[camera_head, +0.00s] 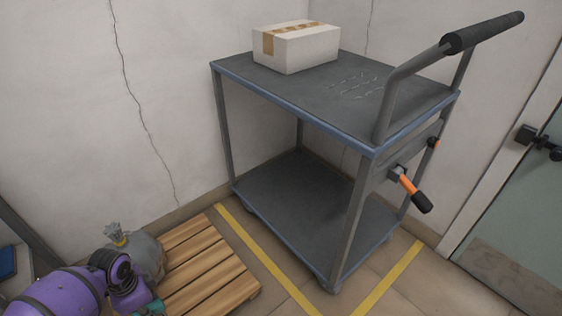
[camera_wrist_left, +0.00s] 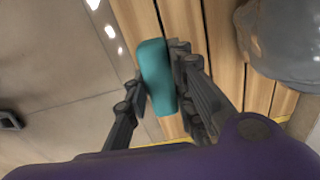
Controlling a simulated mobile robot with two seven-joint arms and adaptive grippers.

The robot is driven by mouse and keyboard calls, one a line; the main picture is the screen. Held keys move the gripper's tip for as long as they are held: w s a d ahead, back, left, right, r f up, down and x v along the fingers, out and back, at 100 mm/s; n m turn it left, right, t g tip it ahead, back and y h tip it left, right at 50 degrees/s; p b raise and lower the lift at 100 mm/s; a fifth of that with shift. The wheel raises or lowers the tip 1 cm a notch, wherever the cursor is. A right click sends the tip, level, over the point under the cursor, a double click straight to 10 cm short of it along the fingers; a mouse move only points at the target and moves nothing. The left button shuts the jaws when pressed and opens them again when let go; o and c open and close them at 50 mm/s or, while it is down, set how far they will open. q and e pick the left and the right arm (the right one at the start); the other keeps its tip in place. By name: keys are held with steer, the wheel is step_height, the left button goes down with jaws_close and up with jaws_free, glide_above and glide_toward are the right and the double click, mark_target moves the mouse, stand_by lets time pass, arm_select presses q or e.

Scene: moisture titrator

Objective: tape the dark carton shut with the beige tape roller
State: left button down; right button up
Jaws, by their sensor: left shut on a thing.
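My left gripper (camera_wrist_left: 158,72) is shut on a teal block-like object (camera_wrist_left: 157,85), with one finger on each side of it. Its teal colour also shows at the bottom edge of the head view (camera_head: 152,308), beside my purple left arm. I see no dark carton and no beige tape roller in either view. A white carton (camera_head: 312,50) with brown tape strips over its top and side stands on the cart's upper shelf, far from my left gripper. My right gripper is not in view.
The grey cart (camera_head: 290,95) has a bare lower shelf (camera_head: 300,205) and a handle (camera_head: 482,32) at the right. A wooden pallet (camera_head: 205,268) and a grey tied sack (camera_head: 148,252) lie at the lower left. Yellow floor lines (camera_head: 260,255) surround the cart.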

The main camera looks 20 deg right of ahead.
arm_select(q)
steer(key=shift+r, duration=0.1)
steer(key=shift+r+p, duration=1.75)
steer(key=shift+r, duration=0.7)
